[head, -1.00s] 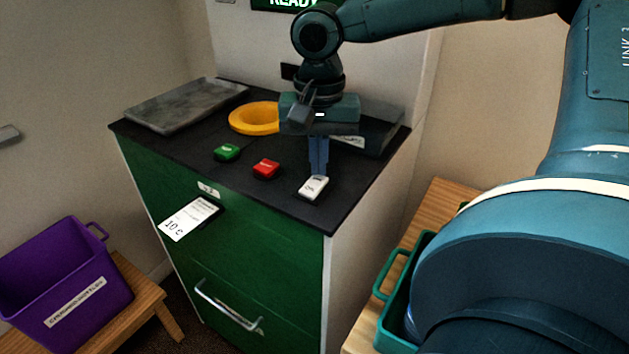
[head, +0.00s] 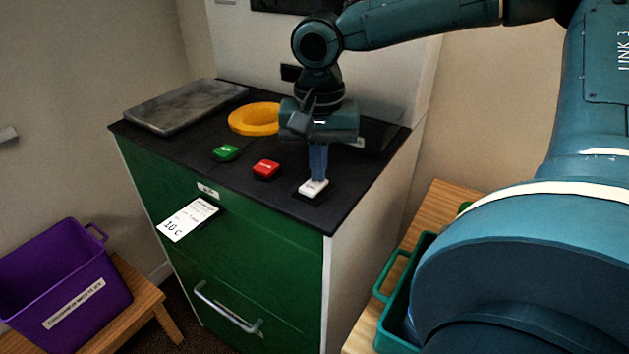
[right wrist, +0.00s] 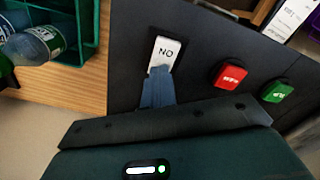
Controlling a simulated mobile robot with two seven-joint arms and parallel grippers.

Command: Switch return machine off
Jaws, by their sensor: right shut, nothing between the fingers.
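The return machine is a green cabinet (head: 265,262) with a black top. A white rocker switch (head: 309,191) sits at the top's front right corner. It also shows in the right wrist view (right wrist: 166,50), with its "ON" end clear of the fingers. My right gripper (head: 317,178) is shut and empty, pointing down with its fingertips on the switch's far end, which they hide. The display (head: 285,5) at the top edge of the head view is dark. My left gripper is not in view.
A red button (head: 266,169) and a green button (head: 226,152) lie left of the switch. A purple bin (head: 62,290) stands at left, a green crate (head: 393,300) at right.

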